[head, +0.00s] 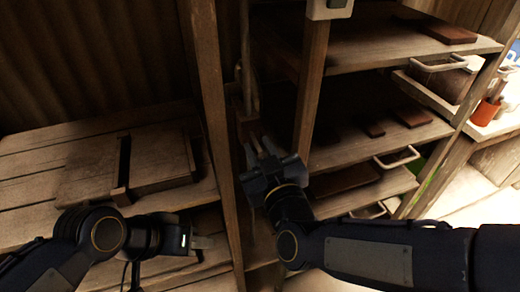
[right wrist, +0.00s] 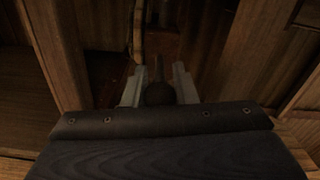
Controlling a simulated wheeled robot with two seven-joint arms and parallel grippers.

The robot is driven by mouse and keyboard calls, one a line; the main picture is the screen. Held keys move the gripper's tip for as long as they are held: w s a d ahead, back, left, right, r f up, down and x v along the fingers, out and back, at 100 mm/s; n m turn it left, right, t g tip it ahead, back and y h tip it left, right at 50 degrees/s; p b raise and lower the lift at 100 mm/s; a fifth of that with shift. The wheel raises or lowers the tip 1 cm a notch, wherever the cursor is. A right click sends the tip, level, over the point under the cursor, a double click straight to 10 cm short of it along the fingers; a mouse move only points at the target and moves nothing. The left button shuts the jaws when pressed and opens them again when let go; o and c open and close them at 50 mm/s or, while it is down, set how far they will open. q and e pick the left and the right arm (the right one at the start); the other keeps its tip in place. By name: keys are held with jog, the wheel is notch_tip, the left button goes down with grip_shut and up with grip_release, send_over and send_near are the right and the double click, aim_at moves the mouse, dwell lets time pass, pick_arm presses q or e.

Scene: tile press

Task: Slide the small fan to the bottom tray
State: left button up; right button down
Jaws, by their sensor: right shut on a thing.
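My right gripper (head: 263,150) reaches up into the narrow gap between two wooden posts. In the right wrist view its pale fingers (right wrist: 158,90) are shut on a dark, slim, upright piece with a rounded end (right wrist: 158,94), which looks like a lever or handle. My left gripper (head: 205,242) is low at the left, in front of the plank table edge, apart from any object; its jaw gap is unclear. I cannot pick out a small fan in either view. Handled trays sit in the right-hand shelf: an upper one (head: 404,157) and a lower, mostly hidden one (head: 368,211).
A wooden board with a dark bar (head: 122,165) lies on the plank table (head: 35,160) at left. Wooden posts (head: 311,85) flank my right gripper closely. Flat brown tiles (head: 413,117) lie on the shelves. An orange cup (head: 487,110) stands far right.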

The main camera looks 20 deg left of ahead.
notch_tip(320, 180, down, 27)
jog(key=b, duration=2.4)
jog(key=shift+r, duration=0.2)
jog(key=c, duration=1.5)
grip_release()
jog(key=shift+f, duration=0.1)
jog(key=o, duration=0.3)
jog(key=shift+r, duration=0.2)
